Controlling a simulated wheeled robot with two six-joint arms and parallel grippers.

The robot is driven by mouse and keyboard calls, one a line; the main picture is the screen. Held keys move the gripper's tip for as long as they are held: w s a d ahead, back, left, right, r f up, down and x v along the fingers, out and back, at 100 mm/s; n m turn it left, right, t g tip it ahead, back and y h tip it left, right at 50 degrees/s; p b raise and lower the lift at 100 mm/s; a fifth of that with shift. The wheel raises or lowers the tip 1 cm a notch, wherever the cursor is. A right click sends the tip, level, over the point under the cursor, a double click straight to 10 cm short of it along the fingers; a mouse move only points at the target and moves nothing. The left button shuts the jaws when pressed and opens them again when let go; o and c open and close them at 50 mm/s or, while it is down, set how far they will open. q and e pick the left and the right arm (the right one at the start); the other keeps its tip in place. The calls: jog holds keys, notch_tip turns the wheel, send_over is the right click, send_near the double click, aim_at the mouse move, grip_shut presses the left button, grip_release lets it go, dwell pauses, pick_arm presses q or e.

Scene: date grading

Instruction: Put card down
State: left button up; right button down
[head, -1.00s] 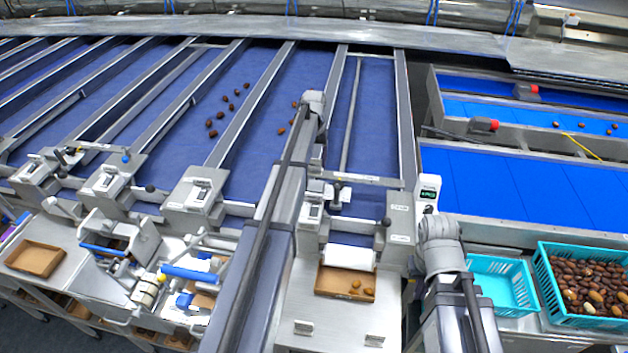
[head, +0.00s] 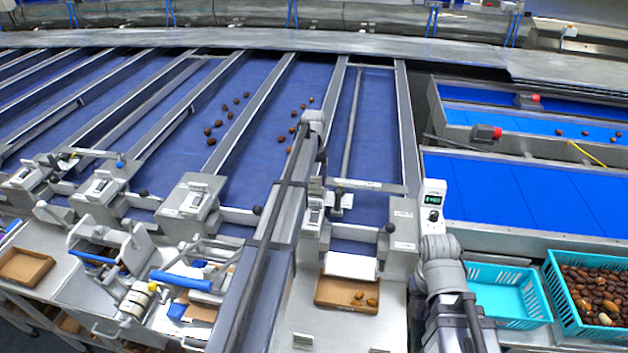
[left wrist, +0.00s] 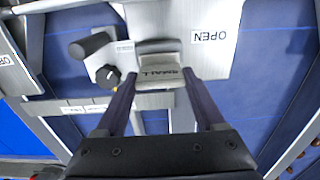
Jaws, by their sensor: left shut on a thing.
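A small pale grey card (left wrist: 160,72) with dark lettering, apparently SMALL and upside down, shows in the left wrist view. My left gripper (left wrist: 158,78) is shut on it, one dark finger at each side. The card is over the metal gate plate (left wrist: 208,75) marked OPEN; whether it touches the plate I cannot tell.
A black dial (left wrist: 108,77) and a black knob (left wrist: 90,45) are close beside the card. A brown tray (head: 333,300) with a few dates stands below the gate. A turquoise basket (head: 492,316) and a full crate of dates (head: 558,290) are at right.

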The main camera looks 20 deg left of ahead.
pick_arm(q)
jog(key=shift+f, duration=0.1)
jog(key=shift+f, duration=0.15)
jog(key=o, duration=1.3)
jog(key=shift+r, duration=0.2)
notch_tip(320, 180, up, 12)
jog(key=p, duration=1.2)
